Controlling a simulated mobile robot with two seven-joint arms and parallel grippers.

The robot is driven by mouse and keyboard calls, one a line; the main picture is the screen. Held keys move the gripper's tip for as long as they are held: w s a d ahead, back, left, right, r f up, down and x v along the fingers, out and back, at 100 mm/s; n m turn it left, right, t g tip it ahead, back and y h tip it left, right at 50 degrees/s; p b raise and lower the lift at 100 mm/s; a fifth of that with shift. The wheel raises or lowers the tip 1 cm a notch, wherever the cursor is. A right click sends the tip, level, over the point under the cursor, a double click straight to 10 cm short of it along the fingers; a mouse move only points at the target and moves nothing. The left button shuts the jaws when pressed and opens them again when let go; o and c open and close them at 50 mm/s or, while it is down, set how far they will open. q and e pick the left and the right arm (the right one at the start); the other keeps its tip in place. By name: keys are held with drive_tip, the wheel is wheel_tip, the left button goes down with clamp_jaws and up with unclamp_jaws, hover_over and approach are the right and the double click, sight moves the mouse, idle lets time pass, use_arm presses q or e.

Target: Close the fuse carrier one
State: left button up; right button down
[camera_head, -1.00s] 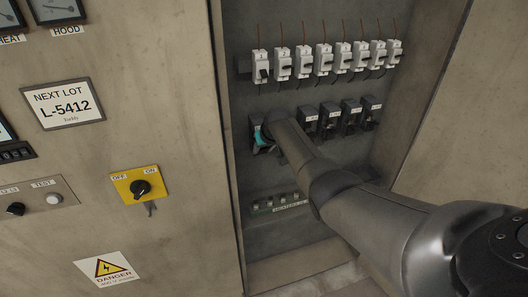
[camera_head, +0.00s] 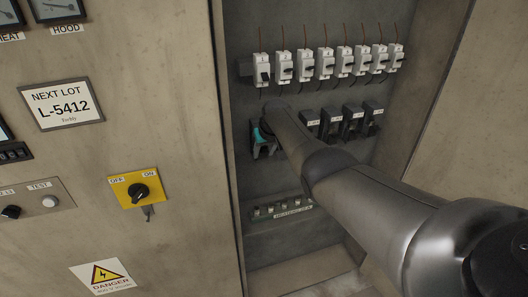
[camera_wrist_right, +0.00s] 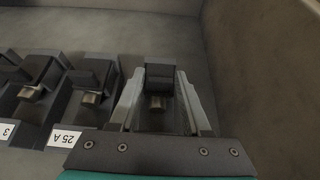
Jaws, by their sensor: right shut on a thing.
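The fuse carrier one (camera_head: 256,150) is the dark leftmost block of the lower row in the cabinet, mostly hidden behind my right gripper (camera_head: 262,137). In the right wrist view, the fuse carrier's black handle (camera_wrist_right: 159,76) stands between the two grey fingers of my right gripper (camera_wrist_right: 160,100), with a brass-coloured part below it. The fingers are shut on it. How far the carrier is tilted is not clear. My left gripper is not in view.
Several other fuse carriers (camera_head: 352,119) stand to the right in the same row; a neighbour (camera_wrist_right: 94,78) labelled 25 A is close beside my fingers. A row of breakers (camera_head: 325,63) is above, and a terminal strip (camera_head: 282,208) below. The cabinet's side wall (camera_head: 432,85) is on the right.

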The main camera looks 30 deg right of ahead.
sight(264, 150)
drive_tip(key=c, duration=0.6)
unclamp_jaws()
drive_tip(key=shift+o, duration=0.2)
drive_tip(key=p+v, duration=0.2)
drive_tip(key=shift+s+r, duration=0.1)
drive_tip(key=shift+r, duration=0.25)
drive_tip(key=shift+s+r+p, duration=0.2)
drive_tip(key=shift+r+p, duration=0.15)
drive_tip(key=p+v, duration=0.2)
drive_tip(key=v, duration=0.9)
drive_tip(key=shift+s+r, duration=0.25)
drive_tip(key=shift+s, duration=0.05)
drive_tip(key=shift+a, duration=0.15)
